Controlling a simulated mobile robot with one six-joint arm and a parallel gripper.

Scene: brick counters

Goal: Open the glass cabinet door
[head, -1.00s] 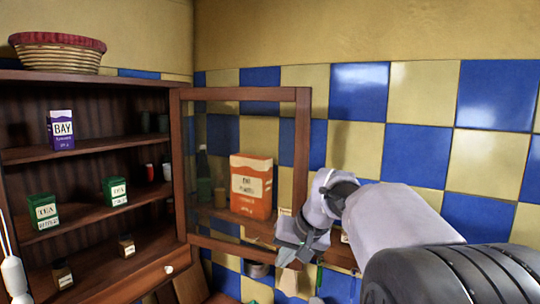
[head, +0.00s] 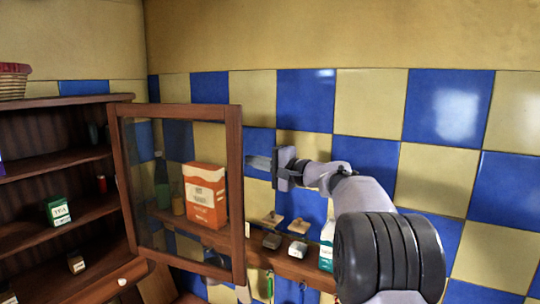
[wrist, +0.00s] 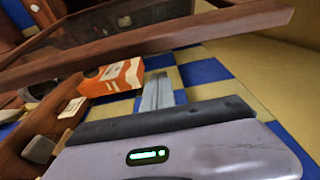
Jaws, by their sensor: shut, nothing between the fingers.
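The glass cabinet door (head: 234,205) has a wooden frame and stands swung out from the cabinet (head: 60,103), hinged at the left of its frame. My gripper (head: 256,163) is shut and empty, its fingers pointing left beside the upper half of the door's free right edge. I cannot tell whether the fingertips touch the frame. In the wrist view, the shut fingers (wrist: 157,92) point up toward the long wooden door frame (wrist: 140,52), which crosses above them. I see no handle on the door.
An orange box (head: 206,197) shows through the glass, on a wall shelf (head: 290,265) behind the door. Small items and a green-white carton (head: 327,246) stand on that shelf, under my arm. The tiled wall (head: 365,105) is close behind. A tea box (head: 57,210) sits in the cabinet.

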